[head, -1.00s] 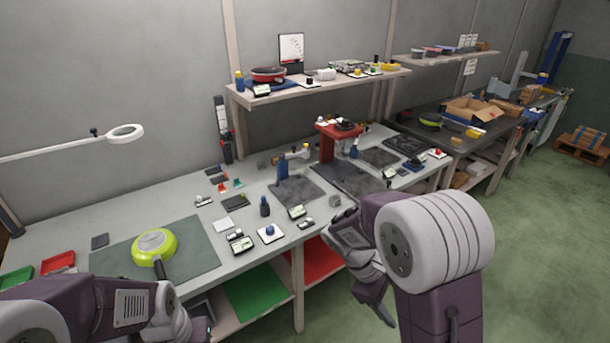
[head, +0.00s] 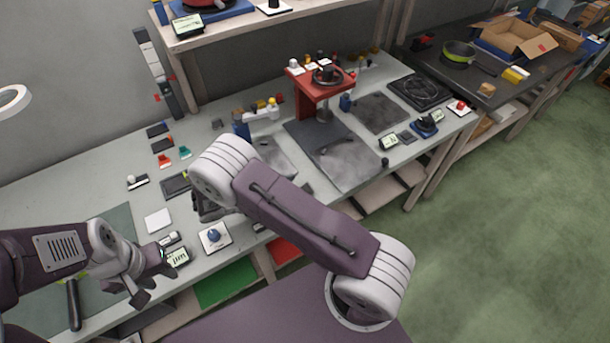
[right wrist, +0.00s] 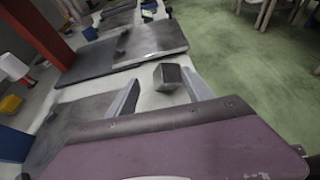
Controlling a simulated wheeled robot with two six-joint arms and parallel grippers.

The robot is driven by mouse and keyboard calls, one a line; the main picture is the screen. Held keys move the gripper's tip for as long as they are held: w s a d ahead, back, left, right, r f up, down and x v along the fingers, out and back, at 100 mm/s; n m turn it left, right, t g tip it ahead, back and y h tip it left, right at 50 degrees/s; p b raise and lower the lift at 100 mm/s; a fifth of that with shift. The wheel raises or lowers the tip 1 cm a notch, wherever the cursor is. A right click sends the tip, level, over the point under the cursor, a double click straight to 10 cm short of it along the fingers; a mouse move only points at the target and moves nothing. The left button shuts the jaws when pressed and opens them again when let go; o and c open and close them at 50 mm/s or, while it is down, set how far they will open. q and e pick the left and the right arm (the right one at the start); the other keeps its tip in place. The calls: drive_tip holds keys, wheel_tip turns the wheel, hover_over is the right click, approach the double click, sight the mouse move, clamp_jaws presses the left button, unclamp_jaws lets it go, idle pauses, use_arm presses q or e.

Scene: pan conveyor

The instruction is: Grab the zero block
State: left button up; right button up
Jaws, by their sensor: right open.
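The zero block, which I take to be the small dark grey block (right wrist: 170,75), sits on the light bench top in the right wrist view, beside a dark plate. My right gripper (right wrist: 160,80) is open, with one finger on each side of the block in the picture. The block lies ahead of the fingertips, apart from them and not held. In the head view my right gripper (head: 207,207) is largely hidden by its own arm, above the bench. My left gripper (head: 153,280) is open and empty, near the front left of the bench by the pan handle (head: 73,305).
A red press stand (head: 320,88) and dark plates (head: 352,160) are on the bench behind and right. A blue-knobbed white base (head: 214,238) and a small display gauge (head: 176,256) stand near the front edge. A shelf (head: 240,32) overhangs the back.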

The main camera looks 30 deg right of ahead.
sight(314, 183)
drive_tip(key=shift+s+a, duration=0.5)
drive_tip(key=shift+a, duration=0.25)
drive_tip(key=x, duration=0.4)
drive_tip(key=shift+w+d+p, duration=0.25)
drive_tip(key=shift+w+p, duration=0.15)
drive_tip(key=shift+w, duration=0.05)
drive_tip(key=shift+s, duration=0.1)
drive_tip(key=shift+d+f, duration=0.1)
drive_tip(key=shift+d, duration=0.3)
drive_tip(key=x, duration=0.3)
drive_tip(key=p+x, duration=0.1)
drive_tip(key=shift+w+d+f, duration=0.2)
drive_tip(key=shift+w+d, duration=0.05)
drive_tip(key=shift+w, duration=0.2)
use_arm(q)
drive_tip(key=shift+s+a+r, duration=0.1)
drive_tip(key=shift+r, duration=0.7)
use_arm(e)
drive_tip(key=shift+a, duration=0.1)
drive_tip(key=shift+r, duration=0.1)
clamp_jaws()
